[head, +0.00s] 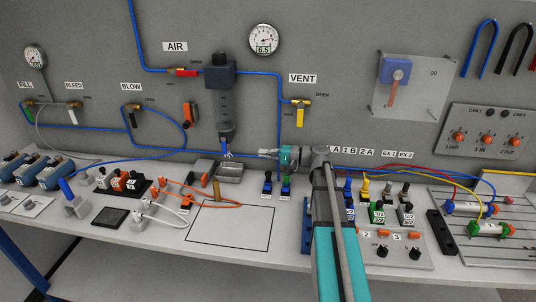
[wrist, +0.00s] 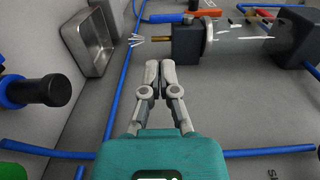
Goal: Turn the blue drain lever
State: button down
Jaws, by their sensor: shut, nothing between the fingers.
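The blue drain lever (head: 225,144) hangs at the bottom of the dark filter unit on the back wall. In the wrist view the lever (wrist: 165,18) lies near the top edge, beside the brass drain stem (wrist: 162,38). Pale thin streaks (wrist: 136,40) fan out from the stem's end, over the metal tray (wrist: 97,42). My gripper (head: 263,153) is to the right of the lever in the head view, apart from it. In the wrist view its fingers (wrist: 160,66) are together with nothing between them, and a gap separates them from stem and lever.
A blue hose (wrist: 125,75) runs along the wall close to my fingers. A dark knob (wrist: 45,90) sticks out at left in the wrist view. Small valves with blue and green parts (head: 286,188) stand on the bench below my gripper. An orange-handled item (head: 190,113) is left of the filter.

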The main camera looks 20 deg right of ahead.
aim_at(224, 145)
jog(key=x, duration=1)
jog(key=shift+w+a, duration=0.25)
jog(key=shift+a, duration=0.05)
